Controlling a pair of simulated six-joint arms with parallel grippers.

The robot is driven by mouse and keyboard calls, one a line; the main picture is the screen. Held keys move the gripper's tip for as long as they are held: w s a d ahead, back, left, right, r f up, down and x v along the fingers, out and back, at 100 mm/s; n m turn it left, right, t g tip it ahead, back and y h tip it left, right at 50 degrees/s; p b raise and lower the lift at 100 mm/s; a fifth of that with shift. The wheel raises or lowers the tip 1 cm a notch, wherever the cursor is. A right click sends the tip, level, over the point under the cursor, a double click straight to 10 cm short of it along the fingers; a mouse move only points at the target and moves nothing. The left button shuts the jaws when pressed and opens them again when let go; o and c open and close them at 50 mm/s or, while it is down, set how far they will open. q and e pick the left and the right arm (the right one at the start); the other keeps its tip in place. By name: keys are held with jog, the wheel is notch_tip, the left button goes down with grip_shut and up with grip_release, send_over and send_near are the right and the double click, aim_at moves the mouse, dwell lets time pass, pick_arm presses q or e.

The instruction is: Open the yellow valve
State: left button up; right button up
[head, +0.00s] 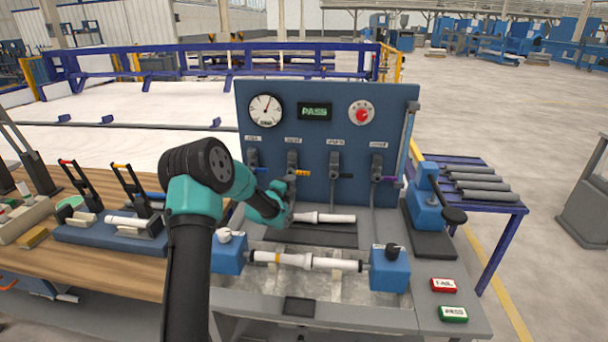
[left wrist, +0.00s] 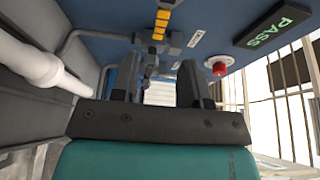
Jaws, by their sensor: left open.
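The yellow valve (head: 300,172) is on the blue test panel (head: 325,95), second from the left in a row of valves. Its yellow handle points to the right in the head view. My left gripper (head: 289,183) is just in front of and below this valve. In the left wrist view the yellow handle (left wrist: 161,22) shows beyond the open fingers (left wrist: 160,85), and the dark valve body lies close to the fingertips. I cannot tell whether the fingers touch it. My right gripper is not in view.
Other valves with blue (head: 262,169) and purple (head: 387,179) handles flank it. A white pipe (head: 322,218) lies on the bench below, and another pipe (head: 310,262) is held between blue clamps. The panel carries a gauge (head: 265,110), a PASS display (head: 314,112) and a red knob (head: 361,114).

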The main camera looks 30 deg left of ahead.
aim_at(303, 174)
pick_arm(q)
jog(key=w, duration=1)
grip_shut()
dwell(0.4)
